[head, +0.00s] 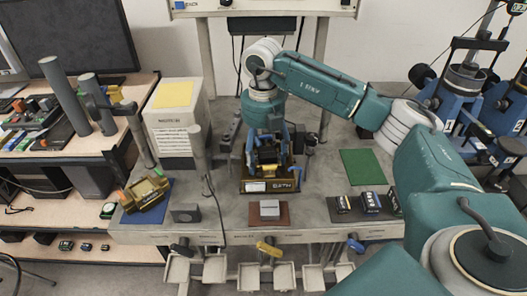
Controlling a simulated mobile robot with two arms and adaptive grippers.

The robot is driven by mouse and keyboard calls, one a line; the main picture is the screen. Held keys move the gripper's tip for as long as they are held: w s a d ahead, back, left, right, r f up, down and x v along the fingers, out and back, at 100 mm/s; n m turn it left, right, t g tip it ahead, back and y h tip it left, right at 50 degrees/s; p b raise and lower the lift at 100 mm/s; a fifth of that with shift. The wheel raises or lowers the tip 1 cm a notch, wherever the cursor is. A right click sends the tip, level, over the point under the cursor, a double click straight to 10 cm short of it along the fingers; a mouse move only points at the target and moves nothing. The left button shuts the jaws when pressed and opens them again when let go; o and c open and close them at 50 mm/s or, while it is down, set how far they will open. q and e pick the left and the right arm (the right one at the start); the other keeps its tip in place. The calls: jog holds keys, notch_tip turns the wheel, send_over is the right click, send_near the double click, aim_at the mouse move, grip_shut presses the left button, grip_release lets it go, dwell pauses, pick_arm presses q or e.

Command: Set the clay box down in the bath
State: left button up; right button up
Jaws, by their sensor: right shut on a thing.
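The bath (285,186) is a dark, low container with a label on its front, standing at the middle of the grey bench. My right gripper (268,160) points straight down over the bath, its blue fingers shut on a small brownish thing, which I take to be the clay box (268,154). The fingers hide much of the box. I cannot tell whether it touches the bath's floor. My left gripper is not in view.
A grey block (269,209) lies on a brown mat in front of the bath. Small dark boxes (371,202) stand on a dark mat to the right. A green mat (362,167) is bare.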

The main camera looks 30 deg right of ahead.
jog(key=shift+a, duration=0.1)
jog(key=o, duration=2.2)
jog(key=shift+r, duration=0.1)
notch_tip(320, 180, up, 8)
jog(key=shift+r, duration=0.1)
